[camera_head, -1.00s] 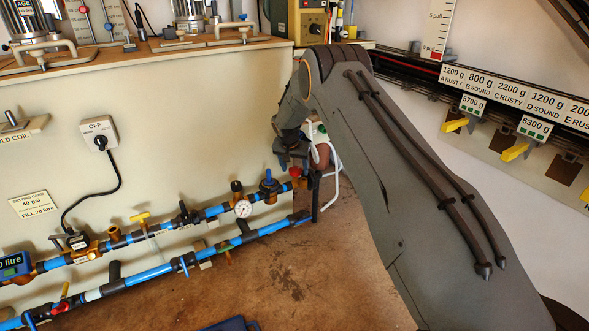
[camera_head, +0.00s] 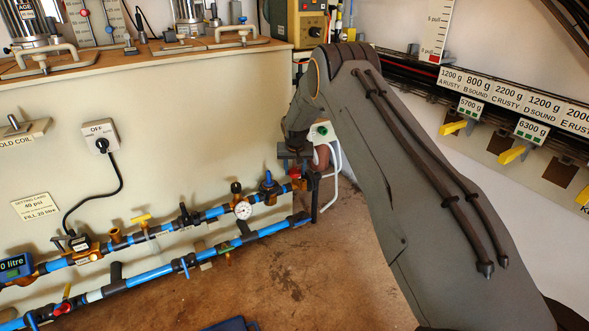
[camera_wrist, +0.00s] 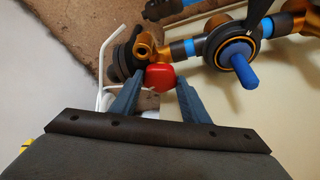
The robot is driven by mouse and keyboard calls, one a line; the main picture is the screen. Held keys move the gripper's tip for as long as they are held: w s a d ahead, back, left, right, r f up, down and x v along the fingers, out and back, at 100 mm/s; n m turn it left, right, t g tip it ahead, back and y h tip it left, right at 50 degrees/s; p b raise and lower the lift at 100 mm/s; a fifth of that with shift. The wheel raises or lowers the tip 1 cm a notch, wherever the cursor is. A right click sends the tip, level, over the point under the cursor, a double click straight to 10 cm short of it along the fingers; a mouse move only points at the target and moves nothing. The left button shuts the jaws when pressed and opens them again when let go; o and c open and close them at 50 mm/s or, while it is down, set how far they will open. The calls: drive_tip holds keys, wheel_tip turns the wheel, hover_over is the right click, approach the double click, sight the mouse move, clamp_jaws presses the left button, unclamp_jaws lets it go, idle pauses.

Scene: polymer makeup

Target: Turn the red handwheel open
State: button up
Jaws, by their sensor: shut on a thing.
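The red handwheel (camera_wrist: 160,76) is a small rounded red knob at the end of the brass and blue pipe. In the wrist view it sits between the two blue-grey fingers of my gripper (camera_wrist: 161,78), which is shut on it from both sides. In the head view only a bit of the red handwheel (camera_head: 296,173) shows at the right end of the upper pipe, with my dark gripper (camera_head: 294,155) just above it. The contact is too small to make out in that view.
A blue-handled valve (camera_wrist: 244,70) stands close to the right of my gripper in the wrist view. A pressure gauge (camera_head: 243,210) and a yellow-handled valve (camera_head: 141,220) sit further left on the pipe. White bent tubing (camera_head: 336,170) hangs beside the pipe end. The brown floor (camera_head: 290,275) is open.

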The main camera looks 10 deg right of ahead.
drive_tip(key=n, duration=0.1)
drive_tip(key=n+y, duration=0.1)
drive_tip(key=n, duration=0.1)
drive_tip(key=n+y, duration=0.1)
drive_tip(key=n, duration=0.1)
drive_tip(key=shift+w+d, duration=0.1)
drive_tip(key=shift+d, duration=0.2)
drive_tip(key=n+y+b, duration=0.1)
drive_tip(key=n+b, duration=0.1)
drive_tip(key=n, duration=0.1)
drive_tip(key=n+g+y+b, duration=0.1)
drive_tip(key=n, duration=0.1)
drive_tip(key=shift+w+d+f+n+b, duration=0.15)
drive_tip(key=shift+n+b, duration=0.25)
drive_tip(key=n+g+b, duration=0.1)
drive_tip(key=n+b, duration=0.3)
drive_tip(key=n+g+y+b, duration=0.1)
drive_tip(key=n+b, duration=0.1)
drive_tip(key=b, duration=0.1)
drive_tip(key=shift+w+d+f+g, duration=0.1)
drive_tip(key=shift+w+d+g, duration=0.05)
drive_tip(key=shift+w+g, duration=0.15)
drive_tip(key=n+g+b, duration=0.1)
drive_tip(key=n+b, duration=0.2)
drive_tip(key=b, duration=0.1)
drive_tip(key=n+b, duration=0.1)
drive_tip(key=b, duration=0.1)
drive_tip(key=shift+n+g+b, duration=0.3)
drive_tip(key=shift+n, duration=0.1)
drive_tip(key=shift+r, duration=0.2)
